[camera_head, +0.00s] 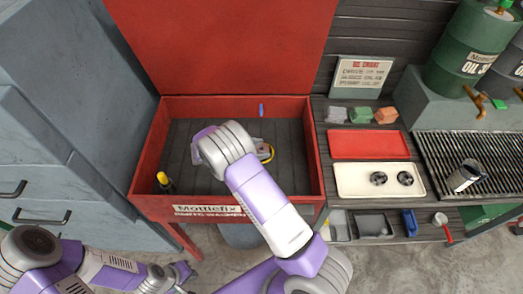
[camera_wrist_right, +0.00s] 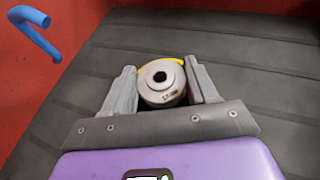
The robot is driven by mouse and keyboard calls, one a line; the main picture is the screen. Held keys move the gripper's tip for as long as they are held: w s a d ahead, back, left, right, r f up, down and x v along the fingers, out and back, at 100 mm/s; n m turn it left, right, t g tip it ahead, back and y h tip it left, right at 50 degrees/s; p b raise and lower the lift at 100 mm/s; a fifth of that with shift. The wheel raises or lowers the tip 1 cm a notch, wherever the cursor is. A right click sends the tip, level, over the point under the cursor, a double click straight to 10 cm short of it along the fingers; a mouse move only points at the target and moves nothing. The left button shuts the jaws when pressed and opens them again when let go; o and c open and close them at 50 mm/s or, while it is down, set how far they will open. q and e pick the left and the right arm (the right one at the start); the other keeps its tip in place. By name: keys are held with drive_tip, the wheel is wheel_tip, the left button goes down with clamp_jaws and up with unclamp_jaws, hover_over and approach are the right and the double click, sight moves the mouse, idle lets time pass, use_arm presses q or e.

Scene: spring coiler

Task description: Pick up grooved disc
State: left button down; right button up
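The grooved disc (camera_wrist_right: 163,83) is a grey metal round with a dark centre hole and small markings on its front. In the right wrist view it sits between the two fingers of my right gripper (camera_wrist_right: 162,82), with a yellow arc behind it. The fingers flank it closely; I cannot tell whether both press on it. In the head view my right gripper (camera_head: 261,150) is low inside the red box, partly hidden by my arm, and the disc is not clear there. My left gripper (camera_head: 182,272) is low at the left, outside the box; its fingers are too small to judge.
The red box (camera_head: 148,152) has raised walls and an open red lid. It holds a yellow-and-black tool (camera_head: 164,182) and a blue hook (camera_wrist_right: 35,32) on its wall. To the right are a red tray (camera_head: 368,144), a cream tray (camera_head: 350,182) with two dark wheels, and a grate (camera_head: 450,150).

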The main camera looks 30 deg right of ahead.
drive_tip(key=c, duration=0.9)
